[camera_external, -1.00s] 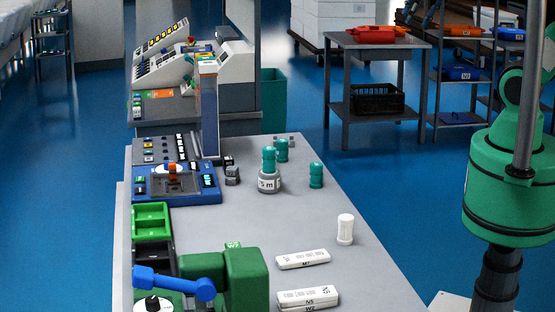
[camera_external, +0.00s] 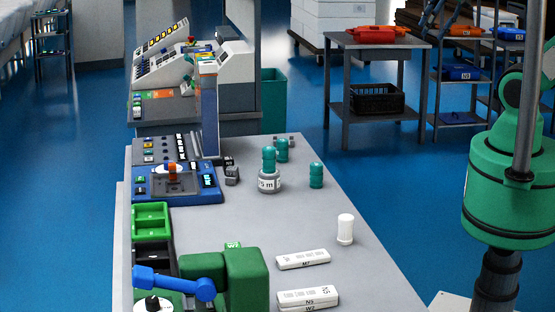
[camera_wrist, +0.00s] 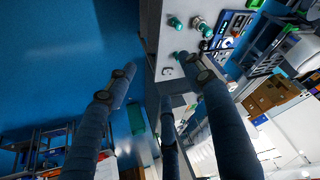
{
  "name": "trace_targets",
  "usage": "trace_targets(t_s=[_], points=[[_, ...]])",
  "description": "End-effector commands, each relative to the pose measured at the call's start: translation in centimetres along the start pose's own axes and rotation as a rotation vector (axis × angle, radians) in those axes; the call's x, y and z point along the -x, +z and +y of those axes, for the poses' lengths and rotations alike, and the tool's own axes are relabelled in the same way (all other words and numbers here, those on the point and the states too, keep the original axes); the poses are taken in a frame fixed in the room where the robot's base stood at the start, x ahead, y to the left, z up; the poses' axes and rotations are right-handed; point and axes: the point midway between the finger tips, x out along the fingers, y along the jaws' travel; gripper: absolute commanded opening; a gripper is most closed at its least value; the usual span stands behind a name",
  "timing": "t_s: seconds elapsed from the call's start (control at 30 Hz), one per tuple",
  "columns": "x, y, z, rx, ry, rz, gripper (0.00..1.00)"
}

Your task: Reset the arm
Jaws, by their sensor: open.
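My gripper shows in the wrist view (camera_wrist: 158,72), with its dark fingers spread wide apart and nothing between them. It hangs in the air with the grey table (camera_wrist: 152,45) beyond the fingertips. In the external view, my green arm (camera_external: 510,190) stands at the right edge, to the right of the table and clear of it. The gripper itself is outside that view.
The grey table (camera_external: 230,222) carries teal-capped bottles (camera_external: 316,175), a white cylinder (camera_external: 345,229), white labelled boxes (camera_external: 303,259), a blue device (camera_external: 177,185) and green bins (camera_external: 151,221). A shelf table (camera_external: 375,75) stands behind. Blue floor between is open.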

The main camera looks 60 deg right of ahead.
Motion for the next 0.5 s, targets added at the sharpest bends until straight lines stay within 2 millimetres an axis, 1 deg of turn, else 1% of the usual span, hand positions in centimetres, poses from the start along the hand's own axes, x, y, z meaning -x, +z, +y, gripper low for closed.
trace_targets(t_s=[0.03, 0.3, 0.4, 0.5], points=[[-0.9, 0.5, 0.0, 0.0, 0.0, 0.0, 0.52], [-4.3, 2.3, 0.0, 0.0, 0.0, -0.001, 0.52], [-5.2, 2.8, 0.0, 0.0, 0.0, 0.0, 0.52], [-5.7, 3.0, 0.0, 0.0, 0.0, 0.0, 0.52]])
